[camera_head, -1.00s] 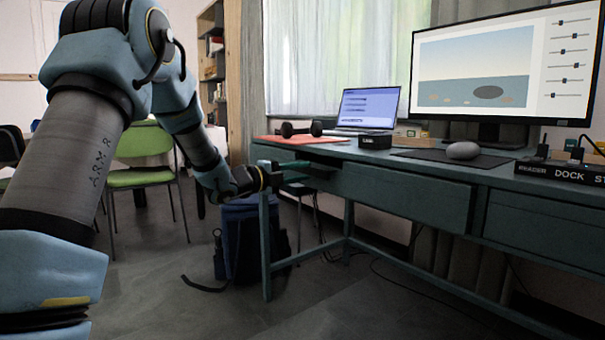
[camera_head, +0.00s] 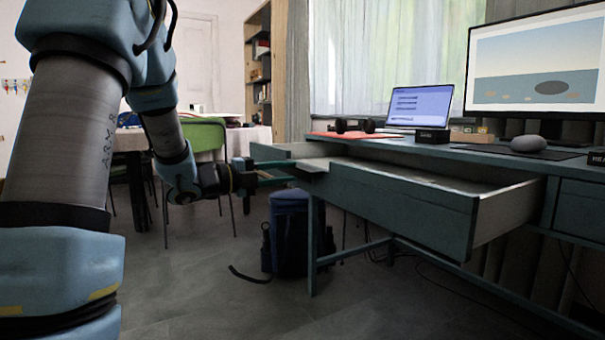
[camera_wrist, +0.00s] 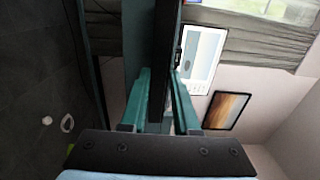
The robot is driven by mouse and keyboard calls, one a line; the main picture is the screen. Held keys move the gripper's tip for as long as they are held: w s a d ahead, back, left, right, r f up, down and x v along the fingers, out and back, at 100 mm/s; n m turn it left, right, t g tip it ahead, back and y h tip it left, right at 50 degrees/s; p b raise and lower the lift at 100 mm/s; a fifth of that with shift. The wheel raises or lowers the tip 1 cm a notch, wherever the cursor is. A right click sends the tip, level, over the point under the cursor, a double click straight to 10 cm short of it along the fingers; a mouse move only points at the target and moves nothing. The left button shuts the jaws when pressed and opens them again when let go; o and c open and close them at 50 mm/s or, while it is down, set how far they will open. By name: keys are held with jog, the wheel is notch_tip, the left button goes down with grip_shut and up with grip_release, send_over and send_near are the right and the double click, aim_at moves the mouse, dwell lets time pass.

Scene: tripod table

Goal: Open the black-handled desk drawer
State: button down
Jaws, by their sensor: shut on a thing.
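The teal desk drawer (camera_head: 410,203) stands well open in the head view. Its front is far out from the desk and its pale interior shows. The black handle (camera_head: 312,168) is a small dark shape on the middle of the drawer front, partly covered by my gripper. My gripper (camera_head: 292,172) reaches the drawer front from the left and is shut on the handle. In the wrist view, the two teal fingers (camera_wrist: 163,95) stand on either side of a dark vertical bar; the exact contact is hard to see.
A closed drawer (camera_head: 580,207) is at the right of the desk. A laptop (camera_head: 420,106), a monitor (camera_head: 540,72), a grey mouse (camera_head: 528,144) and a dumbbell (camera_head: 355,125) are on top. A blue bag (camera_head: 290,232) stands on the floor below. Open floor lies in front.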

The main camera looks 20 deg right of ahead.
jog(key=shift+s+a+f, duration=0.1)
jog(key=shift+a+f, duration=0.1)
jog(key=shift+a, duration=0.25)
jog(key=shift+s+a+f, duration=0.1)
jog(key=shift+a+f, duration=0.1)
jog(key=shift+a, duration=0.2)
jog(key=c, duration=1)
grip_release()
jog(key=shift+c, duration=0.2)
jog(key=o, duration=0.3)
jog(key=shift+r, duration=0.1)
jog(key=shift+d+r, duration=0.1)
jog(key=a, duration=0.3)
jog(key=s+a+p, duration=0.1)
jog(key=a, duration=0.3)
jog(key=s+a+p, duration=0.1)
jog(key=a, duration=0.2)
jog(key=shift+a, duration=0.35)
